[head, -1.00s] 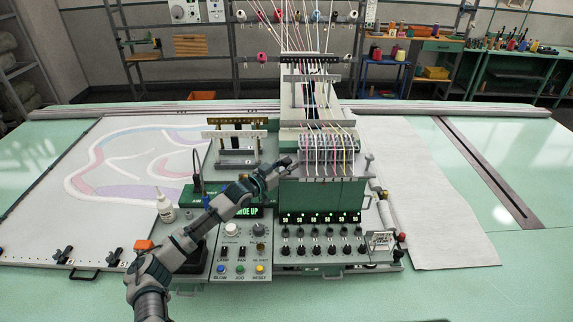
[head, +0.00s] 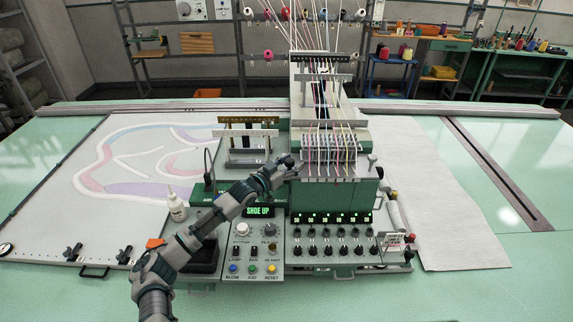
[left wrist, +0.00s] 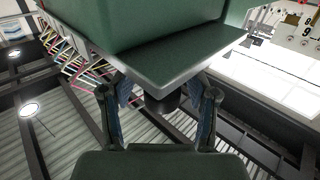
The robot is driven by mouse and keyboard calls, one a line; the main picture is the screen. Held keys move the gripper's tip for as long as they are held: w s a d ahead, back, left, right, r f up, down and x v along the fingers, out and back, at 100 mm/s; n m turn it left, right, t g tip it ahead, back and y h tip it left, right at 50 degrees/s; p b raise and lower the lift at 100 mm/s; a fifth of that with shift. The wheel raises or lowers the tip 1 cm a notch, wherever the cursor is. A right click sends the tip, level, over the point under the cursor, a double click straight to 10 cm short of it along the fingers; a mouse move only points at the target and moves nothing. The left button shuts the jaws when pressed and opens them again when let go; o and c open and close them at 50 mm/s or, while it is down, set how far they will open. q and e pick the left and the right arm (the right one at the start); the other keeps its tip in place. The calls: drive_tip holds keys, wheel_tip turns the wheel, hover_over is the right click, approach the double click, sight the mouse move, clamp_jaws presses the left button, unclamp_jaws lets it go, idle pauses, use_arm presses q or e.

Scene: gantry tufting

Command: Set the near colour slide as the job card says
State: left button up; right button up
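The green machine head (head: 335,196) stands at the middle of the head view, with a pale plate and coloured yarns on top. My left gripper (head: 287,166) is at the upper left edge of this head. In the left wrist view my left gripper (left wrist: 163,98) is open, one finger on each side of a short dark knob (left wrist: 161,104) under the pale plate edge (left wrist: 150,75). Gaps show between knob and fingers. I cannot tell whether this knob is the near colour slide. A small white card (head: 394,241) stands at the right; its writing is too small to read.
A control panel (head: 241,262) with a lit "SHOE UP" display (head: 258,211) lies below my left arm. A white bottle (head: 176,206) stands left of the arm. A row of dark knobs (head: 327,250) lines the head's front.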

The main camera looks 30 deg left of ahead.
use_arm(q)
drive_tip(key=shift+d+r, duration=0.15)
drive_tip(key=shift+d, duration=0.4)
drive_tip(key=shift+s+r, duration=0.1)
drive_tip(key=shift+s, duration=0.1)
drive_tip(key=shift+s+a, duration=0.1)
drive_tip(key=shift+a, duration=0.35)
drive_tip(key=shift+s+a+f, duration=0.25)
drive_tip(key=shift+s+a, duration=0.05)
drive_tip(key=shift+a, duration=0.15)
drive_tip(key=shift+s+a+f, duration=0.25)
drive_tip(key=shift+a, duration=0.2)
drive_tip(key=d+v, duration=0.2)
drive_tip(key=v, duration=0.8)
drive_tip(key=shift+s+r, duration=0.35)
drive_tip(key=shift+r, duration=0.1)
use_arm(e)
drive_tip(key=shift+w+d+f, duration=0.1)
drive_tip(key=shift+d, duration=0.45)
use_arm(q)
drive_tip(key=shift+a, duration=0.1)
